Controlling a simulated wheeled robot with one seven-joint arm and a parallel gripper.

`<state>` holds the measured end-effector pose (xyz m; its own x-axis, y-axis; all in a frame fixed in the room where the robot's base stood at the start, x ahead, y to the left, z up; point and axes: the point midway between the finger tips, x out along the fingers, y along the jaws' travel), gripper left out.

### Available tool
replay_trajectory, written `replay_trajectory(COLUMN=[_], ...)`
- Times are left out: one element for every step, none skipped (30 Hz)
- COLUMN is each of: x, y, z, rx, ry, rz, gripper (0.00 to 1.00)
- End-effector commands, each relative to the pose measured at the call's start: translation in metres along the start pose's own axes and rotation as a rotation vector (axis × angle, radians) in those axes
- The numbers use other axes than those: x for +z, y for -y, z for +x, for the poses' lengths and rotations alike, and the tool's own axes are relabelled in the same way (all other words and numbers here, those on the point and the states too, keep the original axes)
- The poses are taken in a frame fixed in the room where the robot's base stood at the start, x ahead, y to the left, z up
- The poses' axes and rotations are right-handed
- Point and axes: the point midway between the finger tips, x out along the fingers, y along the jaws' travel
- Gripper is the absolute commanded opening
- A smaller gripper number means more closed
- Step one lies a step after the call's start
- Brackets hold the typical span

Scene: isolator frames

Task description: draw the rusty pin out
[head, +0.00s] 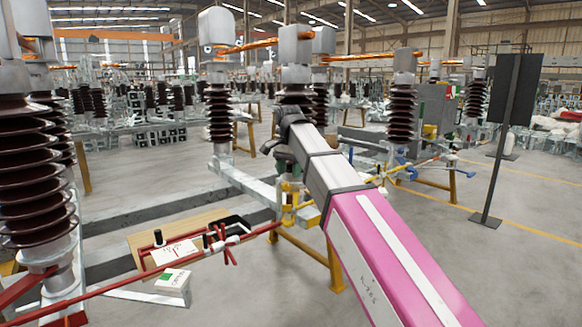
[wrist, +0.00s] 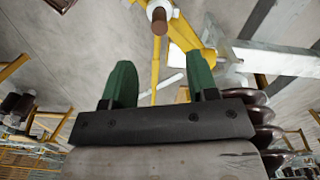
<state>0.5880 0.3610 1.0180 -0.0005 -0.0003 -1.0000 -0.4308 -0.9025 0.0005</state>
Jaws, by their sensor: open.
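The rusty pin (wrist: 159,20) shows in the wrist view at the top, as a short brown stub set in a pale collar (wrist: 160,7). A yellow bracket (wrist: 194,42) runs beside it. My gripper (wrist: 160,68) has two green fingers, spread apart with nothing between them. The pin is beyond the fingertips in the picture, apart from them. Yellow fittings (head: 290,196) show just left of my arm there.
A red rod (head: 120,278) crosses in front. Ribbed insulators (head: 219,112) stand on grey beams.

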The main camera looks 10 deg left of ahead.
Motion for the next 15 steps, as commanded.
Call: replay_trajectory(x=[0.001, 0.001, 0.001, 0.001, 0.001, 0.001, 0.001, 0.001, 0.001, 0.001, 0.001, 0.001, 0.001, 0.001, 0.001], y=[-0.001, -0.001, -0.001, -0.001, -0.001, -0.002, -0.002, -0.001, -0.001, -0.002, -0.002, -0.001, -0.001, -0.001, -0.001], z=[0.005, 0.009, 0.014, 0.019, 0.023, 0.03, 0.035, 0.04, 0.047, 0.052, 0.057, 0.064, 0.069, 0.073, 0.078], rx=[0.001, 0.0, 0.001, 0.001, 0.002, 0.002, 0.001, 0.001, 0.001, 0.002, 0.002, 0.001, 0.001, 0.001, 0.001], ry=[0.001, 0.0, 0.0, 0.001, 0.001, 0.001, 0.001, 0.001, 0.001, 0.001, 0.001, 0.001, 0.001, 0.001, 0.001], rz=[0.0, 0.0, 0.0, 0.0, 0.0, 0.0, 0.0, 0.0, 0.0, 0.0, 0.0, 0.0, 0.0, 0.0, 0.0], gripper=[0.53, 0.53, 0.53, 0.53, 0.53, 0.53, 0.53, 0.53, 0.53, 0.53, 0.53, 0.53, 0.53, 0.53, 0.53])
